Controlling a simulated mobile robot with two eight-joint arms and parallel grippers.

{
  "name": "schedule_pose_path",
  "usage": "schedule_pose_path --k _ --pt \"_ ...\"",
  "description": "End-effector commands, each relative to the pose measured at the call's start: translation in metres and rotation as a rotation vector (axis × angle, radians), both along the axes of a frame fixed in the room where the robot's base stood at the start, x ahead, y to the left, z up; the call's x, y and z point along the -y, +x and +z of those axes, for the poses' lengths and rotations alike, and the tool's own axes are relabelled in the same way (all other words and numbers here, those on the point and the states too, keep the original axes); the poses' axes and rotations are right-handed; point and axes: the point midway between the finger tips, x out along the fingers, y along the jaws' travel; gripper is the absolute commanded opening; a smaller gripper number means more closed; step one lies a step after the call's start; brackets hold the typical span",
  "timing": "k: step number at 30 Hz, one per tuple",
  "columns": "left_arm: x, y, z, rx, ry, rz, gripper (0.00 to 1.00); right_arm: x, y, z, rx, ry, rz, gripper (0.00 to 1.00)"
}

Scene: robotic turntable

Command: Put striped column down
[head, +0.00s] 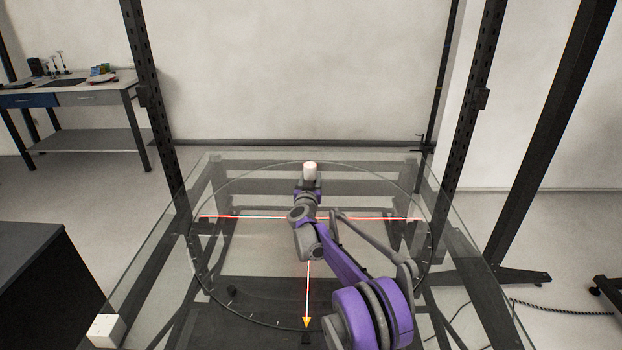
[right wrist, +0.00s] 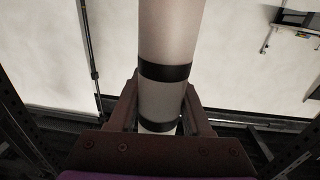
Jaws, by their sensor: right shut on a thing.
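The striped column is pale with dark bands. It fills the upper middle of the right wrist view (right wrist: 172,100), where it stands between the two fingers of my right gripper (right wrist: 160,112). The fingers are shut on its lower part, near the dark bands. In the head view, the pale top of the column (head: 309,170) shows just beyond my right gripper (head: 308,186), over the far part of the round glass turntable (head: 250,310). The column's lower end is hidden, so I cannot tell whether it touches the glass. My left gripper is not in view.
A white cube (head: 104,331) sits at the front left corner of the glass table. Red lines cross the glass, with a yellow arrow tip (head: 306,322) at the front. Black frame posts (head: 153,95) stand around the table.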

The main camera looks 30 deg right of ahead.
Motion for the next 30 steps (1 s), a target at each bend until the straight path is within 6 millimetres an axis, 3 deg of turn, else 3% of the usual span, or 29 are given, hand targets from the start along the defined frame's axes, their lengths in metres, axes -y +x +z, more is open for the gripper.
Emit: schedule_pose_path --k 3,4,9,21,30 --pt "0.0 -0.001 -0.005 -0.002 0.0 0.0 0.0 0.0 0.0 -0.005 -0.001 -0.001 0.0 0.0" --pt "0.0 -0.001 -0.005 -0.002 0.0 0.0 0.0 0.0 0.0 -0.005 0.0 0.0 0.0 0.51" --pt "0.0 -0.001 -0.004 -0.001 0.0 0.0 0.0 0.0 0.0 -0.004 0.0 0.0 0.0 0.79" --pt "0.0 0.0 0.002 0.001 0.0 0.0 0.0 -0.001 -0.001 0.003 0.0 0.0 0.0 0.79" --pt "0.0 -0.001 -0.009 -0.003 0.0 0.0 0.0 -0.036 -0.048 0.0 0.0 0.0 0.002 0.79"
